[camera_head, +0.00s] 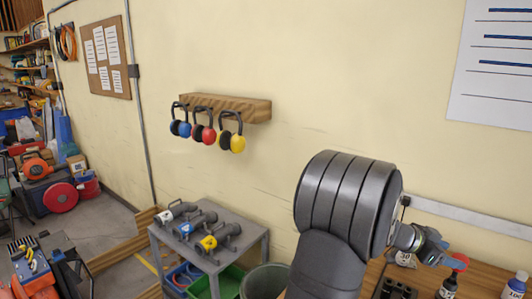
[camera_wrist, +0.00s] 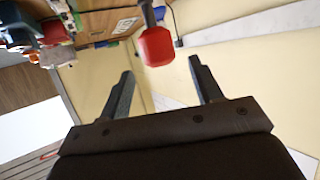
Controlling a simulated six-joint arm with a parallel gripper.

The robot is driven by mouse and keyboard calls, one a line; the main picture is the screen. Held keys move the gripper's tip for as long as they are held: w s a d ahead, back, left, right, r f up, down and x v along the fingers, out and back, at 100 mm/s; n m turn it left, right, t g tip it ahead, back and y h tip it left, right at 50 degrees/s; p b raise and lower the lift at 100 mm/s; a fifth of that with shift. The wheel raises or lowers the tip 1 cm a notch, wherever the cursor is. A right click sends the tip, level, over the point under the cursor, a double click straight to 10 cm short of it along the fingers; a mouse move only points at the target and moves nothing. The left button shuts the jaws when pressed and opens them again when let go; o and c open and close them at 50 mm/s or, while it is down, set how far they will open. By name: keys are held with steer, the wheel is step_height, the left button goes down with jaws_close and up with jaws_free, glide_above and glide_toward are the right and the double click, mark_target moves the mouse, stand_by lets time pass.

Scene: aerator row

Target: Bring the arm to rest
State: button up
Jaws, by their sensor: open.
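My arm (camera_head: 345,205) reaches across the right of the head view, over the wooden bench (camera_head: 490,276). In the wrist view my gripper (camera_wrist: 161,66) is open, with its two dark fingers spread apart and nothing seen held. A red-topped thing with a dark lower part (camera_wrist: 155,45) shows in the gap beyond the fingers; I cannot tell how far off it is. In the head view the fingers are not clear beside the dark wrist, close to a red-topped bottle (camera_head: 449,286).
A grey cart (camera_head: 242,232) carries several grey pipe-like parts, with blue and yellow marks. Three ear defenders (camera_head: 204,133) hang from a wooden wall rail (camera_head: 232,106). Small bottles and jars stand on the bench near my wrist. A bin (camera_head: 266,279) stands beside the cart.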

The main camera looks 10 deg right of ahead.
steer(key=x, duration=0.4)
steer(key=shift+s+d+f, duration=0.1)
steer(key=shift+d+f, duration=0.05)
steer(key=shift+d, duration=0.15)
step_height(320, 180, up, 4)
steer(key=shift+a+f, duration=0.1)
steer(key=s+r, duration=0.7)
steer(key=s, duration=0.4)
steer(key=n+t, duration=0.5)
glide_toward(457, 257)
steer(key=s+d+f, duration=0.1)
steer(key=s, duration=0.1)
steer(key=w+a+f, duration=0.1)
steer(key=w+f, duration=0.8)
steer(key=w, duration=0.1)
steer(key=shift+w+a+m, duration=0.2)
steer(key=shift+w+m, duration=0.05)
steer(key=shift+m, duration=0.05)
